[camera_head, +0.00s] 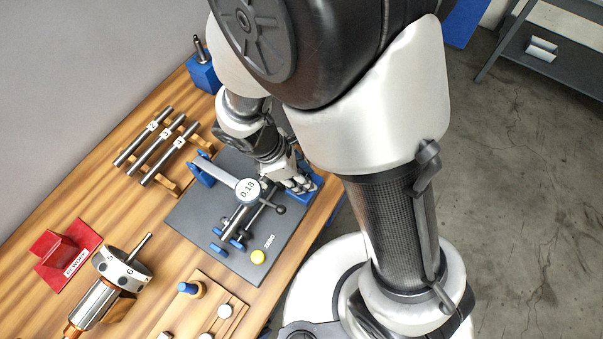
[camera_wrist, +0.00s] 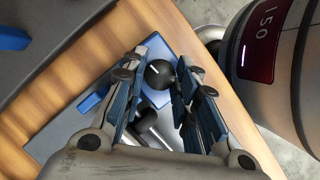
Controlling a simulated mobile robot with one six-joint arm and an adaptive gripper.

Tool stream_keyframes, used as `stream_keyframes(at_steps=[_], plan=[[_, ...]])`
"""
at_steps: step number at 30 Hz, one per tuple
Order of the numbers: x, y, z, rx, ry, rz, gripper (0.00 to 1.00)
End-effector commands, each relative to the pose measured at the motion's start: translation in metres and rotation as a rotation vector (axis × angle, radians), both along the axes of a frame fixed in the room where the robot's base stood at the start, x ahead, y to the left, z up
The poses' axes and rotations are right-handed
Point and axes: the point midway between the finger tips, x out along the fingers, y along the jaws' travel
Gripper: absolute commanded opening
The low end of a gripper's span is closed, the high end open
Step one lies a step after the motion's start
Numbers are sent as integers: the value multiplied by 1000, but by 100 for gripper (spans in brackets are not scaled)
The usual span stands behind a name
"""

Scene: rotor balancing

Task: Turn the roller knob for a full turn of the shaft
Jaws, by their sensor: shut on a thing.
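My gripper (camera_wrist: 158,78) has one finger on each side of the black roller knob (camera_wrist: 157,70), which has a white line on its face, and is shut on it. In the head view my gripper (camera_head: 298,184) is at the right end of the grey measuring fixture (camera_head: 205,215), and the knob cannot be made out there. A metal shaft (camera_head: 234,222) lies on the fixture between blue supports. A round dial (camera_head: 248,190) above it reads 0.18.
A yellow button (camera_head: 258,257) marked ZERO is on the fixture's front corner. Several labelled rods (camera_head: 157,146) lie on a wooden rack at the left. A rotor (camera_head: 98,300), a red rework stand (camera_head: 66,252) and a blue block (camera_head: 203,74) stand around the table.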

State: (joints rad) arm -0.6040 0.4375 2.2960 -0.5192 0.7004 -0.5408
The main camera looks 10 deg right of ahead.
Motion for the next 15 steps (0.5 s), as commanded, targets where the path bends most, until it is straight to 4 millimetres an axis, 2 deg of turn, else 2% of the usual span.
stream_keyframes(at_steps=[15], plan=[[2, -1, 1, -1, 2, -331, 4]])
